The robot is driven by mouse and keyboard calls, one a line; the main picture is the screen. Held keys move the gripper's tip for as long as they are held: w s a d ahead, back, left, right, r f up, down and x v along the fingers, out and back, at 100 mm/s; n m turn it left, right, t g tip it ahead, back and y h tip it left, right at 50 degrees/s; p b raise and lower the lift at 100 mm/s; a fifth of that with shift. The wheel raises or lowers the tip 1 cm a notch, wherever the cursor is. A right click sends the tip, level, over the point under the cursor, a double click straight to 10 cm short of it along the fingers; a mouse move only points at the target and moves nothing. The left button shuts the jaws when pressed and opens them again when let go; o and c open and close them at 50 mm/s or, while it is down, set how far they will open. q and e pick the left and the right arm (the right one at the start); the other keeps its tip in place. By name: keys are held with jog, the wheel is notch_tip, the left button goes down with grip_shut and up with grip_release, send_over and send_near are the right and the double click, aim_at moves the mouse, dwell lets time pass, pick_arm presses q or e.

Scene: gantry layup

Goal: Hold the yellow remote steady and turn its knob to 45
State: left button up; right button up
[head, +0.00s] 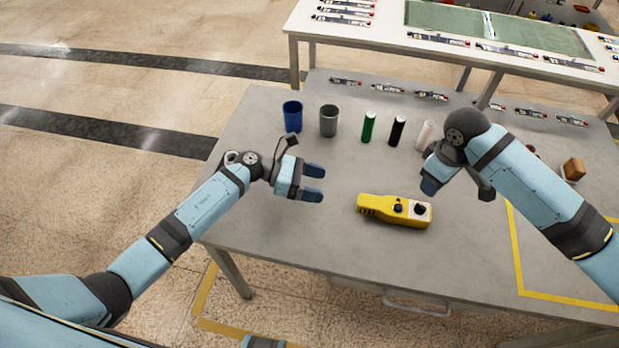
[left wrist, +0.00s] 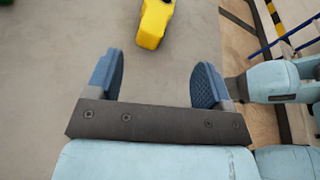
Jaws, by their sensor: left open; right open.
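The yellow remote (head: 380,209) lies flat on the grey table, with a dark button and a black knob (head: 419,210) on a pale plate at its right end. The knob's setting is too small to read. My left gripper (head: 316,183) is open and empty, to the left of the remote and apart from it. In the left wrist view the remote's yellow end (left wrist: 152,30) shows beyond the open fingers (left wrist: 160,80). My right gripper (head: 428,186) is open above the table, just behind the remote's right end; its fingers are partly hidden by its own wrist.
Behind stand a blue cup (head: 292,116), a grey cup (head: 328,120), a green cylinder (head: 369,127), a black cylinder (head: 397,131) and a pale cylinder (head: 425,135). A brown block (head: 573,169) sits at right. The table (head: 290,235) is clear around the remote.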

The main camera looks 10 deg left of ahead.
aim_at(358, 201)
pick_arm(q)
jog(key=m, duration=0.1)
jog(key=w+a+f+m+g+y, duration=0.1)
jog(key=shift+w+a+m, duration=0.2)
jog(key=shift+a+m, duration=0.05)
jog(key=shift+m, duration=0.15)
jog(key=shift+f+y, duration=0.15)
jog(key=shift+y, duration=0.25)
jog(key=x, duration=1.3)
jog(key=shift+s+d, duration=0.15)
jog(key=shift+d, duration=0.1)
